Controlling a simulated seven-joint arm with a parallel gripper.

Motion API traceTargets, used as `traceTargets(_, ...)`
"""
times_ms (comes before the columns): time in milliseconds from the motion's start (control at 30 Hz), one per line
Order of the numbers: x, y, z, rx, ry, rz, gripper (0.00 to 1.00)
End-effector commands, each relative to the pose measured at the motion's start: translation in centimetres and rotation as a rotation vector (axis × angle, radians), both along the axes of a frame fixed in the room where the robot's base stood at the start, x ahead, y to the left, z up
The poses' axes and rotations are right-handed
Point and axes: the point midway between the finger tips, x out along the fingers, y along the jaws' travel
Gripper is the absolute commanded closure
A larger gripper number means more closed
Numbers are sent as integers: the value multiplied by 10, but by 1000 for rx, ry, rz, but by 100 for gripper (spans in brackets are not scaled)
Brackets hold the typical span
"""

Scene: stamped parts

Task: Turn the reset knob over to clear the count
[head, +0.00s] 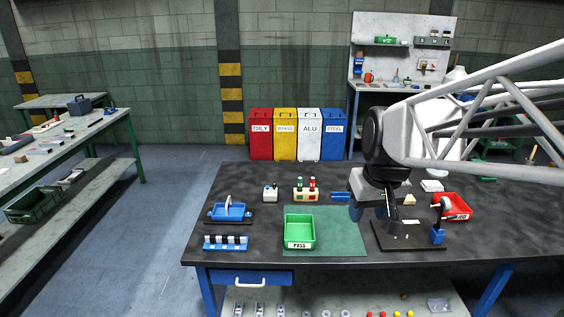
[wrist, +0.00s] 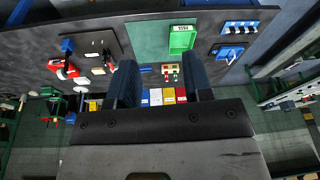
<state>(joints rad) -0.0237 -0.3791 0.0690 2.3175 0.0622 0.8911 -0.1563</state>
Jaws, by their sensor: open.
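I cannot pick out the reset knob or a count display for certain. A fixture on a black base plate (head: 425,250) stands at the table's right front, with a blue block (head: 438,236) and a pale round part above it. In the wrist view the blue block (wrist: 67,45) is at the upper left. My gripper (head: 373,208) hangs above the table just left of this fixture, partly in front of it. In the wrist view my gripper (wrist: 157,62) has its two dark blue fingers wide apart, with nothing between them. A small grey box (head: 270,193) with a knob-like top stands left of centre.
A green PASS tray (head: 299,231) sits on a green mat (head: 345,235). A red tray (head: 455,206) is right of the fixture. A stand with red and green tops (head: 306,194), a blue fixture (head: 229,211) and a blue rack (head: 226,243) are further left. Four-colour bins stand behind the table.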

Motion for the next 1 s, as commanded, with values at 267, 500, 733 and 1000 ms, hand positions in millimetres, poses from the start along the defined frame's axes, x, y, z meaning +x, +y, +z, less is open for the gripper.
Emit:
traceTargets(267,73,14,5,10,-8,74,54)
traceTargets(500,134,27,4,18,-17,136,54)
traceTargets(733,193,40,-3,25,-26,194,54)
traceTargets(1000,262,58,-19,32,-40,261,54)
